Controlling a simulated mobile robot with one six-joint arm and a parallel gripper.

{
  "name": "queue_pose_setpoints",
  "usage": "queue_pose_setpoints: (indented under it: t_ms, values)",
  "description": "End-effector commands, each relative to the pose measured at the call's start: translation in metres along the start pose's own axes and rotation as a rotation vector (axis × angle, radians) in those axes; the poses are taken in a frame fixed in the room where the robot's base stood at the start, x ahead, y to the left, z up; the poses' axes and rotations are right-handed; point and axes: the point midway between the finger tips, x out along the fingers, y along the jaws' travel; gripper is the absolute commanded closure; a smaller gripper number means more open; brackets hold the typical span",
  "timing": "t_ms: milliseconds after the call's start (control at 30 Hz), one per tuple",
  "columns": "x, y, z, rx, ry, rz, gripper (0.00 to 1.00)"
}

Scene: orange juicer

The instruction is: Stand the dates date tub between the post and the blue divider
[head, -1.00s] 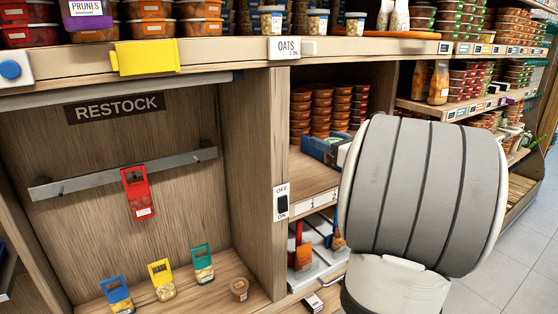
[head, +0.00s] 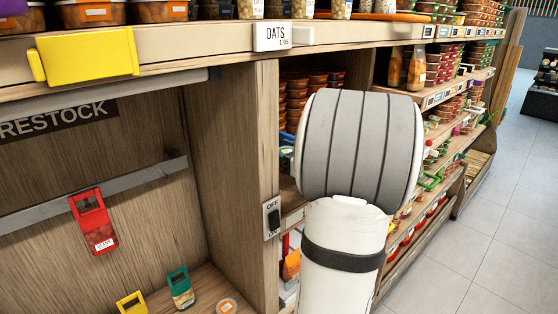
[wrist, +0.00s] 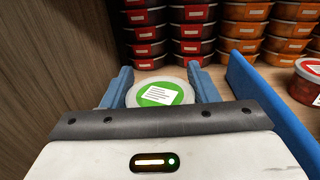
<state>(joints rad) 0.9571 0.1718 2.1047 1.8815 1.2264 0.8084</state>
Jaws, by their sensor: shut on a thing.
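In the wrist view my gripper (wrist: 160,86) has its blue fingers shut on a round tub (wrist: 162,93) with a green and white lid. Its label is too small to read, so I cannot tell that it says dates. The tub's sides are mostly hidden by my gripper. The blue divider (wrist: 268,98) runs along the right of my gripper, with a gap between them. A wooden wall (wrist: 50,60) is at the left, apparently the side of the upright post (head: 258,150) in the head view.
Stacked red-lidded tubs (wrist: 190,32) and orange tubs (wrist: 245,28) stand behind the held tub. A red-lidded tub (wrist: 307,82) stands right of the divider.

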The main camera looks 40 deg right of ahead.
Motion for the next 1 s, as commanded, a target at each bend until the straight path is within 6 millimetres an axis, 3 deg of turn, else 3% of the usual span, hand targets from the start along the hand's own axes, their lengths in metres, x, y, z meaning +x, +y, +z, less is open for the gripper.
queue_pose_setpoints:
  t_ms: [200,600,633,867,1000]
  values:
    - [0.000,0.000,-0.029,0.004,0.001,0.000,0.69]
    - [0.001,0.001,-0.036,0.000,0.000,0.001,0.69]
    - [0.001,0.001,-0.035,0.000,0.000,0.001,0.45]
    - [0.001,0.001,-0.034,0.001,0.000,0.002,0.26]
    - [0.001,0.001,-0.034,0.001,0.000,0.002,0.24]
